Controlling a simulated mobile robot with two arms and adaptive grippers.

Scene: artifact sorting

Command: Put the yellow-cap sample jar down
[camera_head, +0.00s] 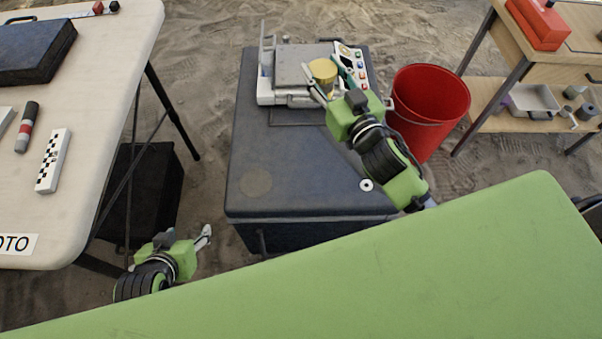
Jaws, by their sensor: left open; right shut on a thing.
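The yellow-cap sample jar (323,71) is at the top of the dark case in the middle, over the right part of the white device with a grey plate (292,72). My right gripper (322,92) is shut on the jar, with its fingers at the jar's near side. The yellow cap faces up and most of the jar body is hidden beneath it. I cannot tell whether the jar touches the plate. My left gripper (204,236) is open and empty, low on the left, between the white table and the case.
The dark case (290,165) has a clear top in front of the device. A red bucket (428,105) stands to its right. A white table (85,130) with a marker and a checkered scale bar is at left. A wooden bench (555,65) with a red box is at upper right.

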